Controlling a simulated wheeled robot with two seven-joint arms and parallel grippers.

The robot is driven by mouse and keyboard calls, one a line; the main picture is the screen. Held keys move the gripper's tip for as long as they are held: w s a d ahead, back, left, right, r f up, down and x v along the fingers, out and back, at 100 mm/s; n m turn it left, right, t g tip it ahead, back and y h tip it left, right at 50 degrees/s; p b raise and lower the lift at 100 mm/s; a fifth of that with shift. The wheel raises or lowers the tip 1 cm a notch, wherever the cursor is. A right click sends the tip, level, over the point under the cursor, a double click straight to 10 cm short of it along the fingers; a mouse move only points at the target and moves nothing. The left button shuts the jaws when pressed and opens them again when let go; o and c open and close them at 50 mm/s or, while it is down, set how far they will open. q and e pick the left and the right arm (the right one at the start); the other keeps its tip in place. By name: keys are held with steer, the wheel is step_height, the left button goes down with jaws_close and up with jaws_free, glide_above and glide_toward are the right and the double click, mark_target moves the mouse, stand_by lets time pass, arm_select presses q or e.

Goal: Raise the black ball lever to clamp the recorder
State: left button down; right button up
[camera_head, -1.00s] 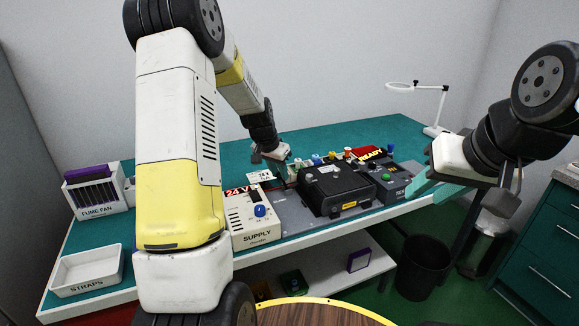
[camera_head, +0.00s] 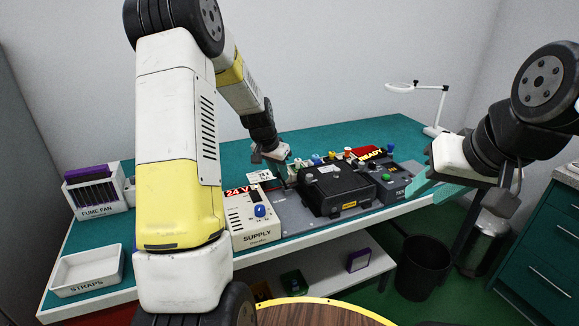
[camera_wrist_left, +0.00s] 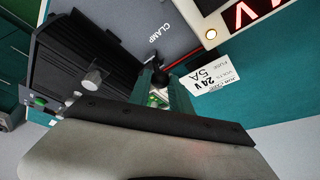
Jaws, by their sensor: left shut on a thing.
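The recorder (camera_head: 338,190) is a black finned box on a grey plate on the bench. It also shows in the left wrist view (camera_wrist_left: 92,45). The fingers partly hide the ball. My right gripper (camera_head: 430,188) hangs right of the recorder, apart from it; its finger gap is unclear.
The 24 V supply (camera_head: 255,220) with a blue knob stands left of the recorder. A fuse card (camera_wrist_left: 213,77) lies beside the lever. A straps tray (camera_head: 88,275) is at the left.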

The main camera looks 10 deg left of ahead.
arm_select(q)
steer(key=shift+w+d+g+y, duration=0.25)
steer(key=shift+d+g+y, duration=0.15)
steer(key=shift+d+y, duration=0.1)
steer(key=shift+w+d+r+g+y, duration=0.1)
steer(key=shift+w+d+g+y, duration=0.25)
steer(key=shift+y, duration=0.3)
steer(key=shift+w+d+r+g+y, duration=0.1)
steer(key=shift+w+d+g+y, duration=0.15)
steer(key=shift+d+g+y, duration=0.3)
steer(key=c, duration=1.2)
jaws_free()
steer(key=shift+s+d+r, duration=0.2)
steer(key=shift+r, duration=1.1)
steer(key=shift+s+d+r, duration=0.15)
steer(key=shift+r, duration=1.1)
steer(key=shift+s+d+r, duration=0.2)
steer(key=shift+r, duration=1.1)
steer(key=shift+s+r, duration=0.1)
